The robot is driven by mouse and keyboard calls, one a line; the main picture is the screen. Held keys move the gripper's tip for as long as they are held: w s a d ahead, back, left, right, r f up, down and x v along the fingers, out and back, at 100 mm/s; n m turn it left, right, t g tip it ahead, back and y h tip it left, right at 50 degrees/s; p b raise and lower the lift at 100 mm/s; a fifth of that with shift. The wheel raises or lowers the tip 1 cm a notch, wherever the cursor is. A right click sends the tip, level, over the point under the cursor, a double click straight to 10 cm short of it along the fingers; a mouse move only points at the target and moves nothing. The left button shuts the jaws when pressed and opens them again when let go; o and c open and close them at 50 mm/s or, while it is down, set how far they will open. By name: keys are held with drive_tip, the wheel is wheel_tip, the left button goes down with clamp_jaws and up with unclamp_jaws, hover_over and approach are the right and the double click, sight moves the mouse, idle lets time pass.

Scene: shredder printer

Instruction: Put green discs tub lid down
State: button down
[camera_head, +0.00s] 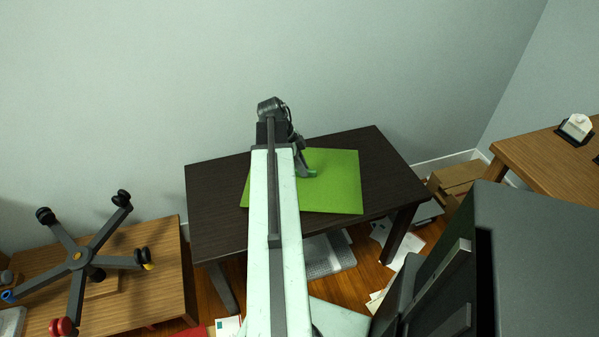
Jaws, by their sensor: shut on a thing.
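My gripper (309,174) is over the green mat (340,188) on the dark table, at the end of my outstretched arm. It is shut on a small green thing (313,172) that appears to be the green discs tub lid. Only a little of it shows beside the jaws, and its colour is close to the mat's. I cannot tell whether it touches the mat. My arm hides the left part of the mat.
The dark table (220,215) has bare top on both sides of the mat. A wheeled chair base (78,260) lies upturned on a wooden table at left. A large dark cabinet-like thing (545,255) stands front right. Papers (395,280) lie on the floor.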

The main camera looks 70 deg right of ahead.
drive_tip(key=shift+w+a, duration=0.1)
drive_tip(key=shift+w, duration=0.1)
drive_tip(key=shift+f, duration=0.25)
drive_tip(key=c, duration=1.4)
unclamp_jaws()
drive_tip(key=shift+r, duration=0.1)
drive_tip(key=shift+o, duration=0.2)
drive_tip(key=shift+w+r+p, duration=0.1)
drive_tip(key=shift+r+p, duration=0.5)
drive_tip(key=shift+p, duration=0.1)
drive_tip(key=p+v, duration=1)
drive_tip(key=v, duration=0.1)
drive_tip(key=shift+w, duration=0.2)
drive_tip(key=shift+a, duration=0.15)
